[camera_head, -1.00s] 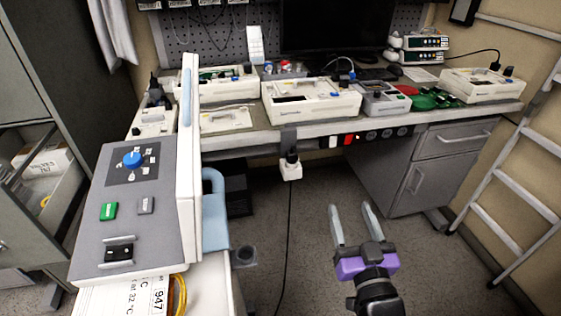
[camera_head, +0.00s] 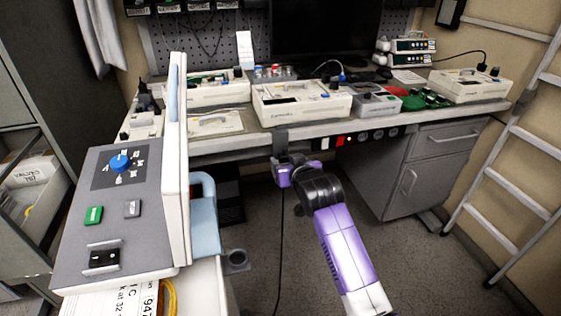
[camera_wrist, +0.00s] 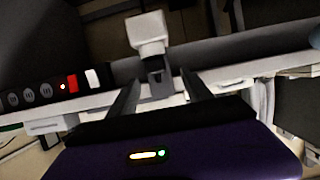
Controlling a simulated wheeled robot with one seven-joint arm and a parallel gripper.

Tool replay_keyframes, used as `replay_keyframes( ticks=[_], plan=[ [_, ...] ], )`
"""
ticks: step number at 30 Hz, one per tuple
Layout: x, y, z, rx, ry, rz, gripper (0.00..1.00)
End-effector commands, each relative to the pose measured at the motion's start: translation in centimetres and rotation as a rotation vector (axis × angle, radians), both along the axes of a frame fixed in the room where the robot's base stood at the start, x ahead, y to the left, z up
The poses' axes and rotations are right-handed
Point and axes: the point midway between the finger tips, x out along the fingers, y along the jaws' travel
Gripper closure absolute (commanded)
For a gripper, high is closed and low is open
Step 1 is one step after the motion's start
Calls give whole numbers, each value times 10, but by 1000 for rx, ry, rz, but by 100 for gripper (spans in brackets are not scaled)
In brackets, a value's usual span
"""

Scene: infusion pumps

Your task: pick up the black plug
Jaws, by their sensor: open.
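The black plug (camera_wrist: 155,67) sits against a white socket block (camera_wrist: 147,31) at the desk's front edge. The wrist view is roughly upside down, so the block appears above the plug. My gripper (camera_wrist: 161,88) is open, with one finger on each side of the plug's line. The plug appears at or just beyond the fingertips; I cannot tell whether they touch it. In the head view my gripper (camera_head: 283,162) is below the desk's front edge, and my arm hides the plug and white block.
The desk's front edge (camera_head: 235,148) runs just above my gripper. A black cable (camera_head: 281,245) hangs below. A grey-topped device (camera_head: 140,210) stands at left.

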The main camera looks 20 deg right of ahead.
Motion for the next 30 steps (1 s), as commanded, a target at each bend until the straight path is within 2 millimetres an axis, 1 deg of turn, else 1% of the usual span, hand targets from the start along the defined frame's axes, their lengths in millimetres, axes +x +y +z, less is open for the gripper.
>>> replay_keyframes(
  ticks=[1, 8, 14, 18, 22, 29, 30],
  plan=[
    [5, 0, -2, -1, 0, 0, 42],
    [17, -1, -8, -1, -2, 0, 42],
    [38, -6, -23, -1, -2, -1, 42],
    [52, -5, -27, -1, -3, 0, 42],
    [57, -5, -28, 0, -3, 0, 42],
    [57, -5, -28, 0, -4, 0, 42],
    [57, -5, -28, 0, -4, 0, 48]
  ],
)
